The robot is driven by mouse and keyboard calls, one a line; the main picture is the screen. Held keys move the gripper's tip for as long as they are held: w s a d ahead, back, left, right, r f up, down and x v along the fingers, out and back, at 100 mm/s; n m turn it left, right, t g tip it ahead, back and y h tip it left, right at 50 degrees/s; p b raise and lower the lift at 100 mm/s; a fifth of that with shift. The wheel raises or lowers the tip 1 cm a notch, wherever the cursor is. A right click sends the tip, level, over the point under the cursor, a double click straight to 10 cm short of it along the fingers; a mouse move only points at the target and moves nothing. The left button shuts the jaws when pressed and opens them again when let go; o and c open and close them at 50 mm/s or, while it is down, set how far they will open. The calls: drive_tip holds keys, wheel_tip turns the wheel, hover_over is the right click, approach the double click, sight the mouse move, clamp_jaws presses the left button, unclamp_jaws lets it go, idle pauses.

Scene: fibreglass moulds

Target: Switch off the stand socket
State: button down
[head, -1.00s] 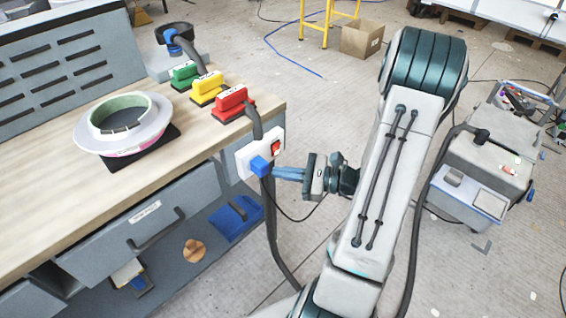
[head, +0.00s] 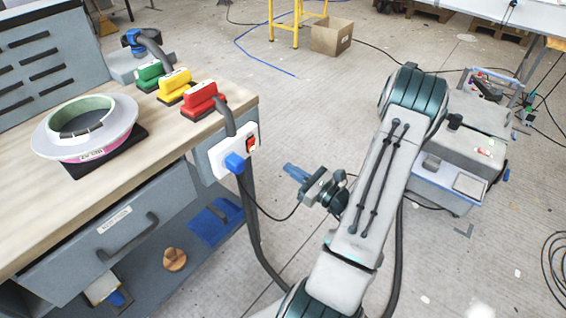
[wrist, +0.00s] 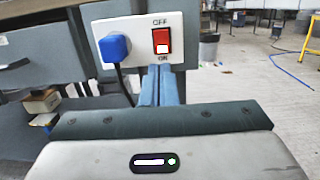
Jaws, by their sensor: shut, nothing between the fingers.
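The stand socket (head: 224,158) is a white plate on the end of the workbench. It also shows in the wrist view (wrist: 139,22). A blue plug (wrist: 114,47) sits in its left half. A red rocker switch (wrist: 161,41) is on its right half, with OFF printed above, ON below and a pale patch low on the rocker. I cannot tell for sure which way it is tipped. My gripper (head: 288,168) is shut and empty, to the right of the socket and apart from it. In the wrist view its blue fingers (wrist: 159,75) point at the plate below the switch.
The workbench (head: 110,165) holds red (head: 201,102), yellow (head: 173,86) and green (head: 149,75) blocks and a round mould (head: 85,128). A black cable hangs from the plug. A grey cart (head: 462,160) stands right of my arm.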

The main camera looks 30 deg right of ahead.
sight(252, 143)
drive_tip(key=x, duration=1.2)
drive_tip(key=shift+w+a+r, duration=0.1)
drive_tip(key=shift+w, duration=0.05)
